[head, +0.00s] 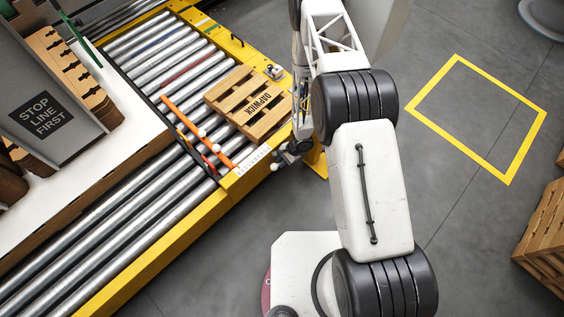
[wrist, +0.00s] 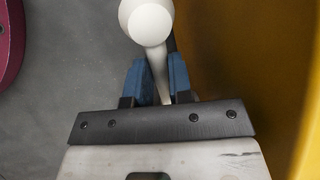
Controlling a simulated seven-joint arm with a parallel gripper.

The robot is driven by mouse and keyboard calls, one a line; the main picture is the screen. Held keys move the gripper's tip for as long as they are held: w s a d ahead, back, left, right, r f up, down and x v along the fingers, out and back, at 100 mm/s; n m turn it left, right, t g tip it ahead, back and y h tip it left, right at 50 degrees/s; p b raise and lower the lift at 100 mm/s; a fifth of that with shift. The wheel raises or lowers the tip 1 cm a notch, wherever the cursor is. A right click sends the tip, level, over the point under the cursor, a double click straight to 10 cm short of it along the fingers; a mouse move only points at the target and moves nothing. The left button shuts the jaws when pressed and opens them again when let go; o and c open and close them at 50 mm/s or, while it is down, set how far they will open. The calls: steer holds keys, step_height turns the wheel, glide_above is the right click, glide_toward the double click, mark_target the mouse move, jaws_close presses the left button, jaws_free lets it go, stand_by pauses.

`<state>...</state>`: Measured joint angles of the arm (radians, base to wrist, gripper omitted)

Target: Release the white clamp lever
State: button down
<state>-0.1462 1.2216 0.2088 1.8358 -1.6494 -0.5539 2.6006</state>
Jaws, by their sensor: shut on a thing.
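The white clamp lever shows in the wrist view as a pale rod with a large round knob (wrist: 150,22). Its rod runs down between the two blue fingers of my gripper (wrist: 157,78), and the fingers are shut on it. The knob stands out beyond the fingertips. In the head view my gripper (head: 283,158) is low beside the yellow conveyor frame, and a small white ball (head: 275,167) shows at its tip. The lever's pivot and the clamp itself cannot be made out.
A wooden pallet (head: 248,103) lies on the rollers beside an orange bar (head: 202,135). The yellow frame (head: 170,262) runs alongside; its wall (wrist: 285,80) is close on the right in the wrist view. A sign (head: 43,117) reads STOP LINE FIRST. Floor inside the yellow square (head: 476,118) is clear.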

steer(key=c, duration=1)
jaws_free()
steer(key=shift+c, duration=0.2)
steer(key=shift+r, duration=0.1)
steer(key=shift+r, duration=0.95)
steer(key=shift+s+r, duration=0.25)
steer(key=shift+r, duration=0.55)
steer(key=s+d, duration=0.2)
steer(key=s, duration=0.5)
steer(key=s+d+r, duration=0.1)
steer(key=s+d, duration=0.1)
steer(key=s, duration=0.6)
steer(key=shift+d+r, duration=0.15)
steer(key=shift+d, duration=0.15)
